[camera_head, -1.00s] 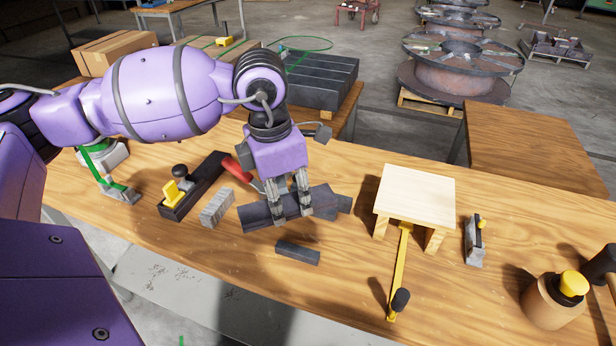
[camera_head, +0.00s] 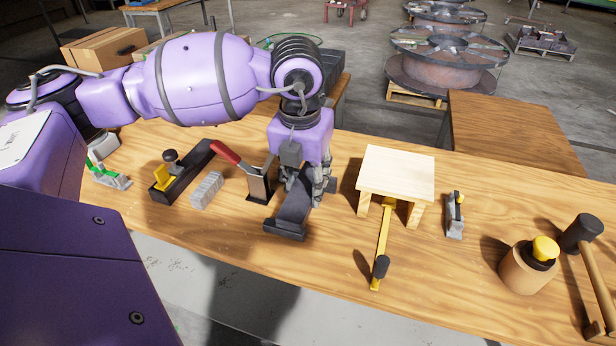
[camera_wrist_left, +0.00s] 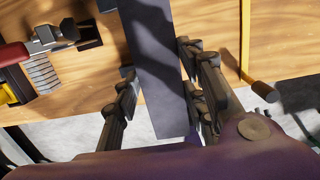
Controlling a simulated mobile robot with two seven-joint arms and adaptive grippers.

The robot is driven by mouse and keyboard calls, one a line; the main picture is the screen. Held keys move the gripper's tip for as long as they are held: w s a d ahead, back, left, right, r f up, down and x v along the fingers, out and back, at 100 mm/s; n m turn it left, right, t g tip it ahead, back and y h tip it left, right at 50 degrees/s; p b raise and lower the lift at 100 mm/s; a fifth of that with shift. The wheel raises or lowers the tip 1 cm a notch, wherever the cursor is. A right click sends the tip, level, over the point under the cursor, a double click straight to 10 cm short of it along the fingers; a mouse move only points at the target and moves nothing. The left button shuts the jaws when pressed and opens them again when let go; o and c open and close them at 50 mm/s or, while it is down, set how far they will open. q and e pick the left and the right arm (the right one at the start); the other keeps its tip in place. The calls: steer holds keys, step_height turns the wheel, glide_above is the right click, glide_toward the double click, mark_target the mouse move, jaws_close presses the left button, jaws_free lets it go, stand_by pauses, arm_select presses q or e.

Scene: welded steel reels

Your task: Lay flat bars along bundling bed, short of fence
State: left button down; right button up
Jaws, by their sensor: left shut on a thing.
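A long dark flat bar (camera_head: 293,210) is between the fingers of my left gripper (camera_head: 306,194), which is shut on it. The bar points toward the front of the bench, low over the wood. It also runs lengthwise between the fingers in the left wrist view (camera_wrist_left: 160,60). A short dark block (camera_head: 285,231) shows at its near end; whether they touch I cannot tell. A red-handled clamp (camera_head: 226,153) stands just left of the gripper. I cannot tell which dark piece is the bundling bed or its fence. My right gripper is not in view.
A dark tool with a yellow part (camera_head: 163,177) and a grey ribbed block (camera_head: 207,189) lie left. A pale wooden stool (camera_head: 397,172), a yellow bar clamp (camera_head: 382,245), a small plane (camera_head: 455,214), a pot (camera_head: 528,268) and a mallet (camera_head: 583,235) are right.

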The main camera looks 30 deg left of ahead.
arm_select(q)
steer(key=shift+w+r, duration=0.1)
steer(key=shift+r, duration=0.05)
steer(key=shift+f+b, duration=1.1)
steer(key=shift+f, duration=1.05)
steer(key=shift+f+b, duration=0.9)
steer(key=shift+f, duration=0.6)
steer(key=shift+w+a+r, duration=0.1)
steer(key=shift+a, duration=0.55)
steer(key=shift+w+a+r, duration=0.1)
steer(key=shift+a, duration=0.5)
steer(key=shift+w+a, duration=0.2)
steer(key=shift+a, duration=0.85)
steer(key=shift+a+f, duration=0.15)
steer(key=shift+a, duration=0.05)
steer(key=shift+d+f+b, duration=0.1)
steer(key=shift+f+b, duration=0.55)
steer(key=shift+f, duration=0.1)
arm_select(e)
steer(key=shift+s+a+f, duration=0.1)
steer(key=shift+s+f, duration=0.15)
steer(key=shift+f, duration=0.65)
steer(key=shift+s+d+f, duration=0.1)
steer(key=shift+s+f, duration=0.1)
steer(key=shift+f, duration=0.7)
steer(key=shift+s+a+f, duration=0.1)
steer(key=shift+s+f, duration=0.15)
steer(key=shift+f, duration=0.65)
